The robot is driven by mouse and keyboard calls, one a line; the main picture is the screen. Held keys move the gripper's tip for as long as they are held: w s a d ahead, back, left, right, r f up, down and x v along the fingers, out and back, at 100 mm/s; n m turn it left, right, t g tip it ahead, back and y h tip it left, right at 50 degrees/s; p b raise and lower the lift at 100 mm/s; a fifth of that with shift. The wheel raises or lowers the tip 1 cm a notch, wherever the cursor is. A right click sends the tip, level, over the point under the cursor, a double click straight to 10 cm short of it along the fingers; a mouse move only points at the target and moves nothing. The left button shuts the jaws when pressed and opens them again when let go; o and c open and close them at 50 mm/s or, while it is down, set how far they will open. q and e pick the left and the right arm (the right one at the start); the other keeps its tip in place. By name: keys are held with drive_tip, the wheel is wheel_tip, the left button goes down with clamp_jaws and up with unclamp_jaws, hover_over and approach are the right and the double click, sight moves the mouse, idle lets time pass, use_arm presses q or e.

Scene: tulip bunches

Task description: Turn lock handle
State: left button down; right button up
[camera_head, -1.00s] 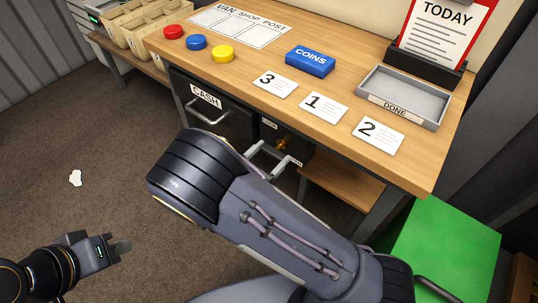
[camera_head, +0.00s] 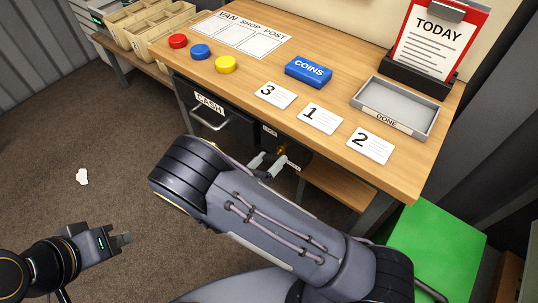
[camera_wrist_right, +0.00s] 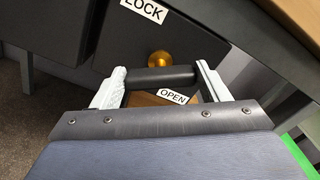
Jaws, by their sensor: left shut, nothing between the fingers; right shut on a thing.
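The lock handle is a black bar (camera_wrist_right: 160,77) on a brass hub (camera_wrist_right: 160,57), on the front of a dark lock box under the counter. In the right wrist view the bar lies nearly crosswise between the two pale fingers of my right gripper (camera_wrist_right: 160,86), which is shut on its ends. A LOCK label (camera_wrist_right: 145,9) is above the hub and an OPEN label (camera_wrist_right: 173,96) is below the bar. In the head view the brass hub (camera_head: 281,150) shows just beyond my right gripper (camera_head: 267,164). My left gripper (camera_head: 124,239) is shut and empty over the floor.
The CASH drawer (camera_head: 209,104) with its bar handle is left of the lock box. The wooden counter (camera_head: 350,88) above carries coloured buttons, a COINS box (camera_head: 309,72), number cards and a DONE tray (camera_head: 375,119). A green seat (camera_head: 435,240) stands at right.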

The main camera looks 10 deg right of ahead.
drive_tip(key=n+p, duration=0.3)
drive_tip(key=n, duration=0.2)
drive_tip(key=shift+n, duration=0.3)
drive_tip(key=n+p, duration=0.1)
drive_tip(key=n, duration=0.2)
drive_tip(key=shift+a+f, duration=0.1)
drive_tip(key=shift+f, duration=0.05)
drive_tip(key=shift+f+n+p, duration=0.1)
drive_tip(key=shift+n+p, duration=0.2)
drive_tip(key=shift+n, duration=1.1)
drive_tip(key=o, duration=1)
drive_tip(key=v, duration=0.7)
drive_tip(key=shift+s+a, duration=0.2)
drive_tip(key=shift+a, duration=0.1)
